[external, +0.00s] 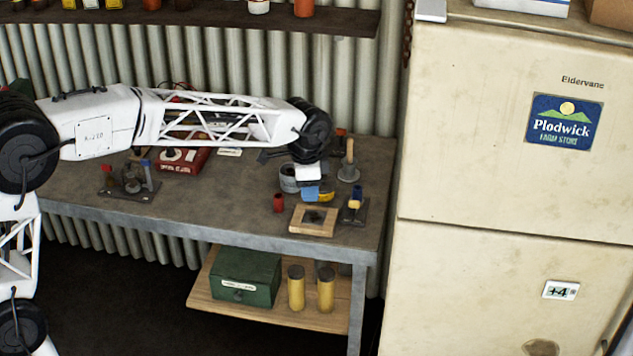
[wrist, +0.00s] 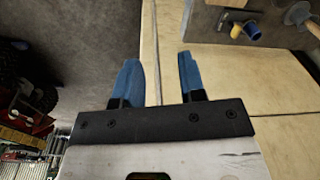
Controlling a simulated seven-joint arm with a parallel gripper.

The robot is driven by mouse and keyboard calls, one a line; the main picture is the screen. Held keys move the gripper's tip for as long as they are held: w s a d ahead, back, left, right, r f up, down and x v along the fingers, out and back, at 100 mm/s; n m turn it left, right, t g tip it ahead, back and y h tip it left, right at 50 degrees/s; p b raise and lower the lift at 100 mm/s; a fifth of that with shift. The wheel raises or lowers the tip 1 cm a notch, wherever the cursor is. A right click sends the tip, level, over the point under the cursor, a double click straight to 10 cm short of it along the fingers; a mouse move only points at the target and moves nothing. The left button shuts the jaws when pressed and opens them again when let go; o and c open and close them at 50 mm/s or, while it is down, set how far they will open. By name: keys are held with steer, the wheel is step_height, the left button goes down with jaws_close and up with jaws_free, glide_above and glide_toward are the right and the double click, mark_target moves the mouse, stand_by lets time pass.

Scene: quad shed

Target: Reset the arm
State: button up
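My arm reaches in from the left over the workbench (external: 230,190) in the external view. My gripper (external: 312,194) hangs at the bench's right part, above or close behind a square wooden frame (external: 299,222); the exact height cannot be told. In the wrist view my gripper (wrist: 158,75) has its two blue fingers apart, with nothing visible held between them. A pale surface with a dark seam lies beyond the fingers.
A grey plunger-like tool (external: 348,172), a red cup (external: 279,202), a small stand with blue and yellow parts (external: 353,209) and a metal can (external: 289,181) crowd around my gripper. A red box (external: 184,160) sits further left. A cream fridge (external: 480,150) bounds the right side.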

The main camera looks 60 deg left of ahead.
steer(key=s+d+f+n, duration=0.1)
steer(key=s+d+n, duration=0.1)
steer(key=s, duration=1.2)
steer(key=s+d+f+n+t, duration=0.1)
steer(key=s+d, duration=0.3)
steer(key=s, duration=1.1)
steer(key=s+d+f+n, duration=0.1)
steer(key=s+d+n, duration=0.1)
steer(key=s, duration=1.2)
steer(key=shift+s+d+f+n+t, duration=0.3)
steer(key=shift+s+d+f+n, duration=0.1)
steer(key=shift+d, duration=0.4)
